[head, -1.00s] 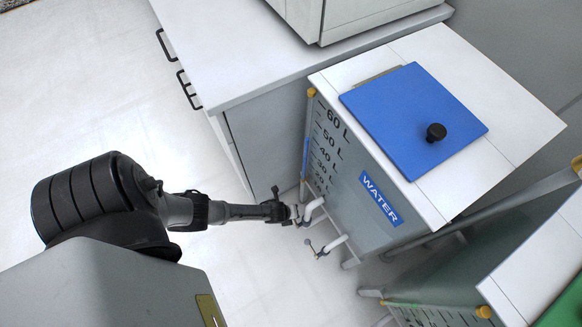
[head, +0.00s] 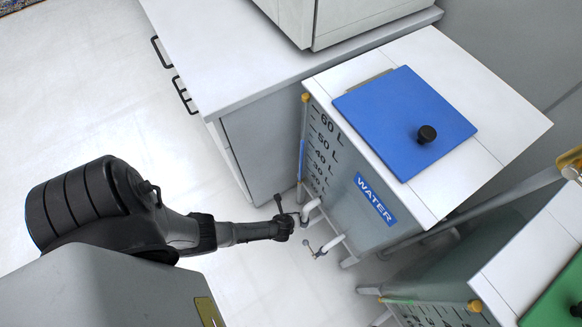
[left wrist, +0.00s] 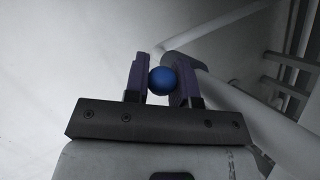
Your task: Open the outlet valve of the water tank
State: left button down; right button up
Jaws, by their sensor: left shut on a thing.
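The water tank (head: 345,185) is a grey-walled box with a white top, a blue lid, a "WATER" label and a litre scale. Two white pipes come out low on its near side, an upper pipe (head: 311,206) and a lower pipe (head: 333,243). My left gripper (head: 297,219) is at the upper pipe's end. In the left wrist view, the gripper (left wrist: 158,64) is shut on a blue round knob (left wrist: 162,81), which sits between its two fingers. The valve body and the rest of its handle are largely hidden. My right gripper is not in view.
A small valve handle (head: 319,253) sits on the lower pipe. A second tank (head: 535,250) with a green lid is at lower right. The floor at left is open.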

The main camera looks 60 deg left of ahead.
pick_arm(q)
jog(key=c, duration=1.1)
grip_release()
jog(key=shift+r, duration=0.1)
jog(key=p+v, duration=0.9)
jog(key=v, duration=0.4)
jog(key=shift+r+p, duration=0.3)
jog(key=shift+r, duration=0.05)
jog(key=shift+o, duration=0.3)
jog(key=shift+s+d, duration=0.1)
